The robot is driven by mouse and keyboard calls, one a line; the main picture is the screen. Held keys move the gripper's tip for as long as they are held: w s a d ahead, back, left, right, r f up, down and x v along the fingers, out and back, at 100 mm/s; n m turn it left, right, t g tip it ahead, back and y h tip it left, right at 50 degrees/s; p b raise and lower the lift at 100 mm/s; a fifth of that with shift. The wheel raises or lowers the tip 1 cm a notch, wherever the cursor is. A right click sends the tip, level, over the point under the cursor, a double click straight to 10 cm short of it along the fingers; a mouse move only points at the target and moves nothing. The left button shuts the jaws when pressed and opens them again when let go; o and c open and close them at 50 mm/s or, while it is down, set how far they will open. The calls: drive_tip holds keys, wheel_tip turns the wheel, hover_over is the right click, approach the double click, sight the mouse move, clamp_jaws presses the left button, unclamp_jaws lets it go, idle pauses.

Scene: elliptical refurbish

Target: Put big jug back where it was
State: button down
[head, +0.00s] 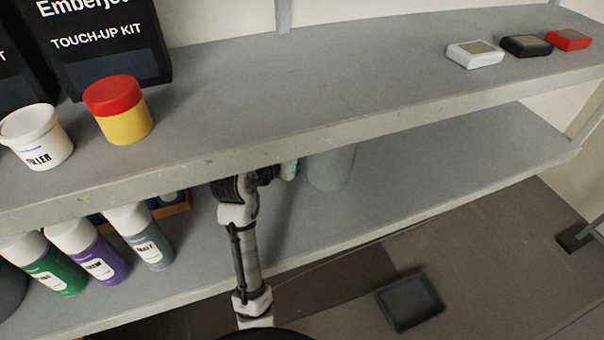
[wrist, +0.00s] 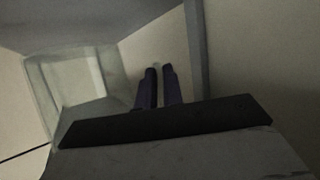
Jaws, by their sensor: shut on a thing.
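The big jug (head: 331,168) is a pale, translucent grey container on or just above the lower shelf. Its top is hidden by the upper shelf in the head view. In the wrist view the jug (wrist: 72,85) fills the left side, with clear, flat-looking walls. My gripper (head: 291,168) reaches in under the upper shelf, at the jug's left side. In the wrist view the fingers of my gripper (wrist: 158,72) are close together, shut on a thin pale part of the jug, perhaps its handle. I cannot tell whether the jug's base touches the shelf.
The upper shelf (head: 300,95) hangs close above my arm. Spray cans (head: 150,240) stand on the lower shelf (head: 430,185) at left; its right part is clear. Above are a filler tub (head: 38,140), a red-lidded yellow jar (head: 124,118) and small blocks (head: 525,46). A dark tray (head: 408,303) lies on the floor.

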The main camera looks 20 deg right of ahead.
drive_tip(key=shift+f, duration=3.45)
drive_tip(key=shift+f, duration=0.2)
drive_tip(key=c, duration=1.5)
unclamp_jaws()
drive_tip(key=shift+c, duration=0.2)
drive_tip(key=shift+r, duration=0.1)
drive_tip(key=shift+r+p, duration=0.15)
drive_tip(key=shift+p, duration=0.15)
drive_tip(key=b+v, duration=0.2)
drive_tip(key=v, duration=1)
